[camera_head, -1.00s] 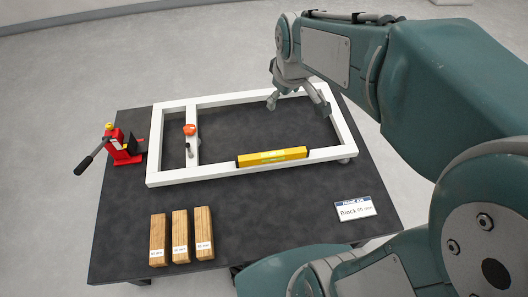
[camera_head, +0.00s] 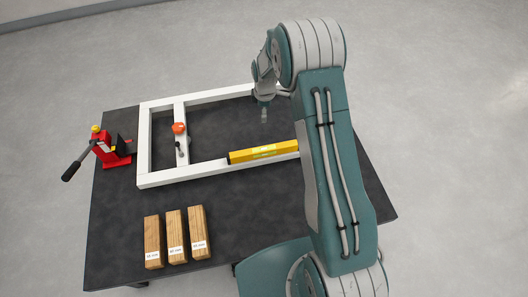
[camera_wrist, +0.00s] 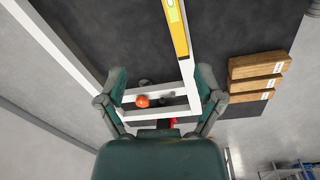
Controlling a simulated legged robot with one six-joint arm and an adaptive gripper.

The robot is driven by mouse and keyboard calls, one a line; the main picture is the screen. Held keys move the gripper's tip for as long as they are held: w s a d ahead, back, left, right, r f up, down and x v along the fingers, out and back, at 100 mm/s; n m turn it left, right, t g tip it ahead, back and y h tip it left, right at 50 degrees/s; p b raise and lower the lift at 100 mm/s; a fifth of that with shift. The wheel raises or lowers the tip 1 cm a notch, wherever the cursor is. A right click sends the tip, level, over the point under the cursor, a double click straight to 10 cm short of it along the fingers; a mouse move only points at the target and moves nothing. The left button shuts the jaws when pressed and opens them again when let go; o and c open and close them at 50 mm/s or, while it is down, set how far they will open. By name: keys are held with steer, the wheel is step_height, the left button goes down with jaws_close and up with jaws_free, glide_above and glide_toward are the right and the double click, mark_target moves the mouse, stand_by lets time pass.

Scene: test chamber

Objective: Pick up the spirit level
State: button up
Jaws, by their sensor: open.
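The yellow spirit level (camera_head: 262,152) lies along the near bar of the white frame on the dark table, its right end covered by my arm in the head view. It also shows at the top of the wrist view (camera_wrist: 177,27), along a white bar. My gripper (camera_head: 264,112) is above the far part of the frame, beyond the level and apart from it. In the wrist view my gripper (camera_wrist: 160,102) has its two fingers spread wide, with nothing held between them. The level is farther up that picture, outside the fingers.
The white frame (camera_head: 160,178) carries an orange knob (camera_head: 179,128) on its crossbar. A red jack (camera_head: 108,150) with a black lever stands at the table's left edge. Three labelled wooden blocks (camera_head: 175,236) lie at the front left. The dark table (camera_head: 240,205) is bare between blocks and frame.

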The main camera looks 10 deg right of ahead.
mark_target(264, 148)
step_height(264, 148, down, 18)
steer(key=n+g, duration=0.1)
steer(key=n, duration=0.2)
steer(key=shift+w+r, duration=0.1)
steer(key=shift+f, duration=3.1)
jaws_close()
